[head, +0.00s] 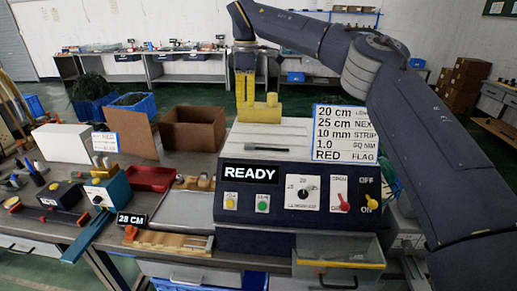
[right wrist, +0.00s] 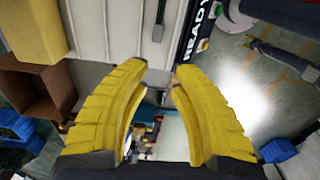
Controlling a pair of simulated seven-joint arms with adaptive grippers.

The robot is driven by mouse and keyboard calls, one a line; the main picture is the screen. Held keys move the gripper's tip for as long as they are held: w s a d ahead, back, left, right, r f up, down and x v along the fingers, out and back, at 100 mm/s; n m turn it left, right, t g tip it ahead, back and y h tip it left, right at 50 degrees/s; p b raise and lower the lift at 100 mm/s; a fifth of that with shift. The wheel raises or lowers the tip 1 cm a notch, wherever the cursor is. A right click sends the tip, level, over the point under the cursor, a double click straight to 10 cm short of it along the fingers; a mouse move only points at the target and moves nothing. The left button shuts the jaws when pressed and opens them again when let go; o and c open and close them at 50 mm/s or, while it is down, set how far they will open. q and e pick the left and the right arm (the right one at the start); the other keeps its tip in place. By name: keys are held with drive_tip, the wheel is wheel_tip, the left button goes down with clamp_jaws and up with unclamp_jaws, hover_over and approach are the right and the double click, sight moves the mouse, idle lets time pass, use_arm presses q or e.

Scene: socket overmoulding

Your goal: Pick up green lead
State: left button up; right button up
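My right gripper (head: 245,97) has yellow fingers and hangs pointing down over the back of the grey machine (head: 262,146). In the right wrist view the gripper (right wrist: 160,76) has its fingertips apart, with nothing clearly held between them. I cannot make out a single green lead for certain. Dark green strands (head: 388,172) show beside the machine's right side, partly hidden by my right arm. Dark green coils (head: 90,86) lie in a blue bin at the back left. My left gripper is not in view.
A yellow block (head: 262,112) stands on the machine beside the right gripper. A sign board (head: 342,133) rises at the machine's right. A brown open box (head: 192,128) and a red tray (head: 150,178) are to the left. A clear bin (head: 338,262) sits in front.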

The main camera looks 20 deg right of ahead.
sight(254, 145)
drive_tip(key=shift+m, duration=0.4)
drive_tip(key=f, duration=0.5)
drive_tip(key=d+f, duration=0.1)
drive_tip(key=f, duration=0.4)
drive_tip(key=d+f, duration=0.1)
drive_tip(key=f, duration=0.4)
drive_tip(key=shift+s+f, duration=0.15)
drive_tip(key=shift+c, duration=0.3)
clamp_jaws()
